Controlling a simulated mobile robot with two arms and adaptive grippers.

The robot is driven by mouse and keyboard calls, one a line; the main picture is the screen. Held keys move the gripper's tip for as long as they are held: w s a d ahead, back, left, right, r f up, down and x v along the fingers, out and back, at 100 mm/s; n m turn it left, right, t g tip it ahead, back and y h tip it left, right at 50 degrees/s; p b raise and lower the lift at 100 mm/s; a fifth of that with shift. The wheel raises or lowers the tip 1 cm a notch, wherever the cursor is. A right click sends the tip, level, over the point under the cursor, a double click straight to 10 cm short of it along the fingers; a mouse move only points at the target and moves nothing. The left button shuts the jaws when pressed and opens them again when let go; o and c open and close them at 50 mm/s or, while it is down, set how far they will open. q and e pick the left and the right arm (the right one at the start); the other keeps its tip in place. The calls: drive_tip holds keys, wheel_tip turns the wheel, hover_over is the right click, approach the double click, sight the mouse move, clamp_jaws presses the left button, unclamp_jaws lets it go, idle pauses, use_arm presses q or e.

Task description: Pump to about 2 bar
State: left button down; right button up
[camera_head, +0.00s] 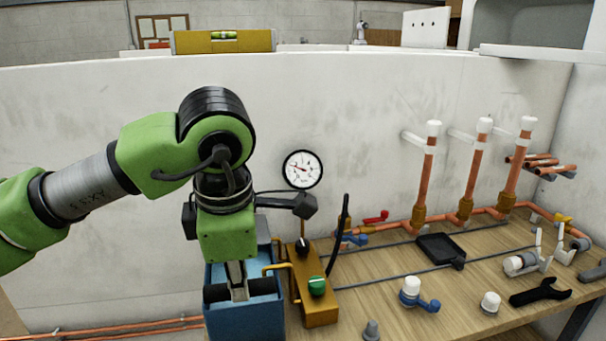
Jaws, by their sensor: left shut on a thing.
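The test pump has an open blue tank (245,322), a brass-coloured block (320,313) with a green knob (317,286) and a black knob (302,246). A round white gauge (302,169) with a black rim stands above it, against the white panel. Its needle shows, but the numbers are too small to read. My left gripper (238,284) points down over the tank and is shut on a black handle bar (263,286), whose ends stick out on both sides. My left wrist hides part of the pump. My right gripper is not in view.
A black hose (338,235) rises right of the pump. Copper risers with white caps (428,165) stand along the back of the wooden bench (390,300). A black tray (440,246), a blue-handled valve (412,290), a white cap (490,302) and a black spanner (540,292) lie right.

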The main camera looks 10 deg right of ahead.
use_arm(q)
drive_tip(key=shift+w+a+f+t+b, duration=0.15)
drive_tip(key=shift+w+f+t+b, duration=0.2)
drive_tip(key=shift+f+b, duration=0.45)
drive_tip(key=shift+g, duration=0.65)
drive_tip(key=r+p, duration=0.1)
drive_tip(key=p, duration=0.1)
drive_tip(key=r+p, duration=0.3)
drive_tip(key=r, duration=0.1)
drive_tip(key=shift+w+p, duration=0.25)
drive_tip(key=shift+p, duration=0.15)
drive_tip(key=shift+w+r+p, duration=0.1)
drive_tip(key=shift+r+p, duration=0.1)
drive_tip(key=shift+p, duration=0.2)
drive_tip(key=shift+f, duration=0.1)
